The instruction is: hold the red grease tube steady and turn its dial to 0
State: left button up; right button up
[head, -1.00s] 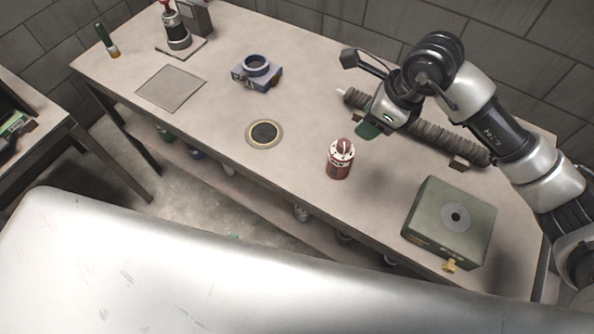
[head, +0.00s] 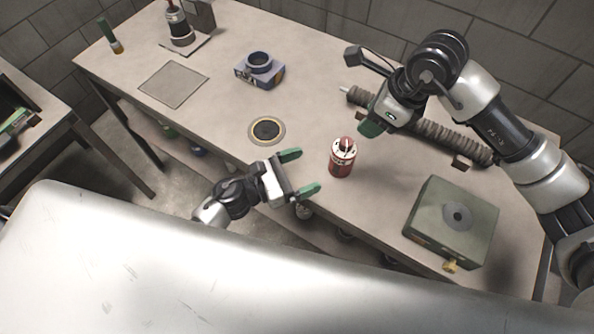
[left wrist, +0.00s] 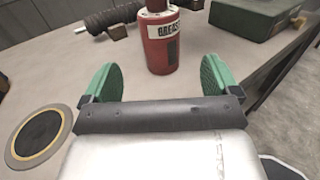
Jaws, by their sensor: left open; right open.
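The red grease tube (head: 341,165) stands upright near the front edge of the workbench, with a white dial ring (head: 343,148) and a red knob on top. In the left wrist view the red tube (left wrist: 160,48) stands straight ahead, beyond and between the fingertips, with part of its label showing. My left gripper (head: 304,172) is open and empty, with green fingers pointing at the tube from its left, short of touching. My right gripper (head: 370,128) hangs above the bench, behind and to the right of the tube, apart from it. The dial's number cannot be read.
A round pad (head: 266,131) lies left of the tube. A green box (head: 470,215) with a brass knob stands to the right. A ribbed hose (head: 440,135) lies behind. A blue holder (head: 258,72) and a flat plate (head: 173,84) are further left.

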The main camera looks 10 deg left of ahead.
aim_at(332, 160)
pick_arm(q)
jog(key=x, duration=1)
